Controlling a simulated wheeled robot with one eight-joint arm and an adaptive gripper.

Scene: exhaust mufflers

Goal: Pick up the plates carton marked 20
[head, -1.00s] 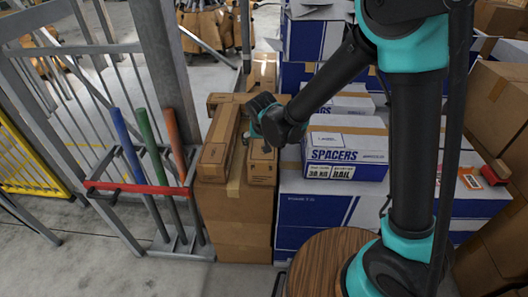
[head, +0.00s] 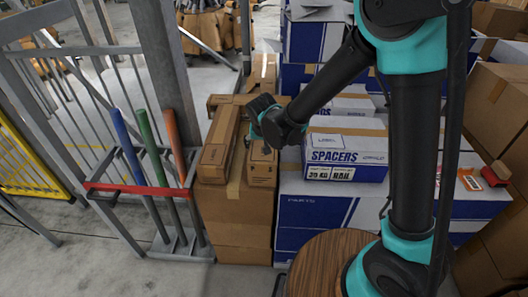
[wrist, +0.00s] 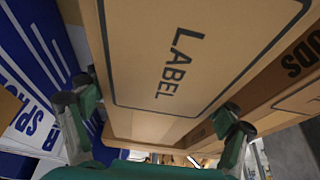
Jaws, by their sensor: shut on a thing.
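A brown carton (wrist: 190,60) with a boxed "LABEL" print fills the middle of the wrist view. The jaws of my gripper (wrist: 156,116) lie on its left and right sides and are shut on it. In the head view my gripper (head: 262,122) is over the brown stack, and the held carton (head: 263,168) shows just below it, partly hidden by the wrist. I cannot read "plates" or "20" on it. It still appears to be at stack height; I cannot tell if it touches what is below.
A long brown carton (head: 220,143) lies close on the left, on a big brown box (head: 232,212). A white and blue spacers carton (head: 346,150) stands to the right. A rack with coloured poles (head: 137,189) is at left. Another carton (wrist: 290,75) ending in "ODS" is close by.

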